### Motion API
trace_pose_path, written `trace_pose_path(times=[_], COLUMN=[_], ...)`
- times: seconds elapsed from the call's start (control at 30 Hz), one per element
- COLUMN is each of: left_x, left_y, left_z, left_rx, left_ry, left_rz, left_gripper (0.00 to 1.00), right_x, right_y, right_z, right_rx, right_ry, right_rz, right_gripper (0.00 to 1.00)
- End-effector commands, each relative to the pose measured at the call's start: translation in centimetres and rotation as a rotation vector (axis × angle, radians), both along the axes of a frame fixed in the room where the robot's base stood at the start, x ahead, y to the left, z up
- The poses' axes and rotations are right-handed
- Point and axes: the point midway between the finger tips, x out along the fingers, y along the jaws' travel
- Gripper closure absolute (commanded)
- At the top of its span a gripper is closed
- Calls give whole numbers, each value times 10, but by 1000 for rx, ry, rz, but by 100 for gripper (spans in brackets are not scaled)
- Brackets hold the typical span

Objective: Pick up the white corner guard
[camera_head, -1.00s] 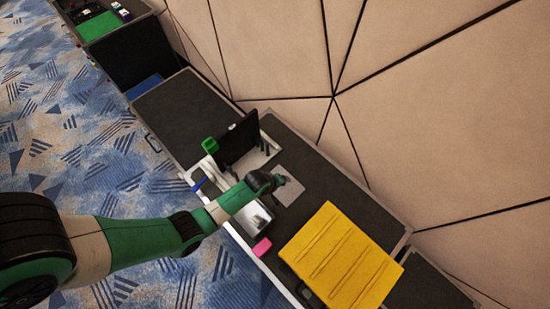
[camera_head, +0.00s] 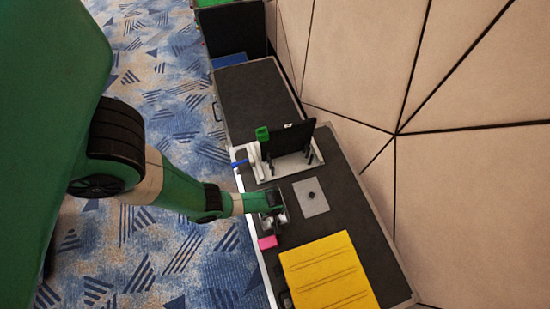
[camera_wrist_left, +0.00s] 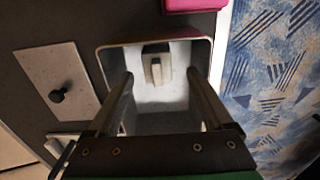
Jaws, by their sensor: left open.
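A small pale block-like piece, which looks like the white corner guard (camera_wrist_left: 156,68), lies in an open tray (camera_wrist_left: 205,55) with a light inside, near its far wall in the left wrist view. My left gripper (camera_wrist_left: 160,76) is open and empty. Its two fingers point down over the tray, one on each side of the piece and apart from it. In the head view my left gripper (camera_head: 272,212) is over the tray and hides most of it; the piece cannot be made out there. My right gripper is not in view.
A grey plate with a black knob (camera_head: 311,196) lies beside the tray. A pink block (camera_head: 268,242) and a yellow ribbed panel (camera_head: 328,272) lie nearer the front. A white stand with a black screen (camera_head: 290,138) rises behind. The case's dark top (camera_head: 345,200) is bare toward the wall.

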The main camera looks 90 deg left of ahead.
Motion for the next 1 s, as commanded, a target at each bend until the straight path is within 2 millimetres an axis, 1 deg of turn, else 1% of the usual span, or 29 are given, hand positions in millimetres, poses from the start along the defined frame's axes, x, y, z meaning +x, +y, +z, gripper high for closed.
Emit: trace_pose_path(times=[0.1, 0.17, 0.27, 0.4, 0.47, 0.53, 0.73, 0.87, 0.9, 0.97, 1.0], left_x=[1, 1, 2, 4, 4, 4, 4, 4, 4, 4, 4], left_y=[0, -1, -3, -7, -6, -6, -6, -6, -6, -6, -6], left_z=[0, -5, -20, -45, -52, -54, -50, -50, -50, -50, -50], left_rx=[0, 0, 0, 0, 0, 0, 0, 0, 0, 0, 0], left_ry=[-1, -1, -1, 0, 0, -1, -1, -1, -1, -1, -1], left_rz=[0, -1, -1, -2, -1, -1, 0, 0, 0, 0, 0], left_gripper=[15, 15, 15, 15, 15, 15, 15, 38, 46, 56, 64], right_x=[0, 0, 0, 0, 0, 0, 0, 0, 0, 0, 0], right_y=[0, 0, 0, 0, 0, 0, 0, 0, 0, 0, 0], right_z=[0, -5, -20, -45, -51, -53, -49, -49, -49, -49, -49], right_rx=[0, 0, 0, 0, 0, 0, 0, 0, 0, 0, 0], right_ry=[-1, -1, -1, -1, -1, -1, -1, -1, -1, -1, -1], right_rz=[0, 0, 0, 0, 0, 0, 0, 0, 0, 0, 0], right_gripper=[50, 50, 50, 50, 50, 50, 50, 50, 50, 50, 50])
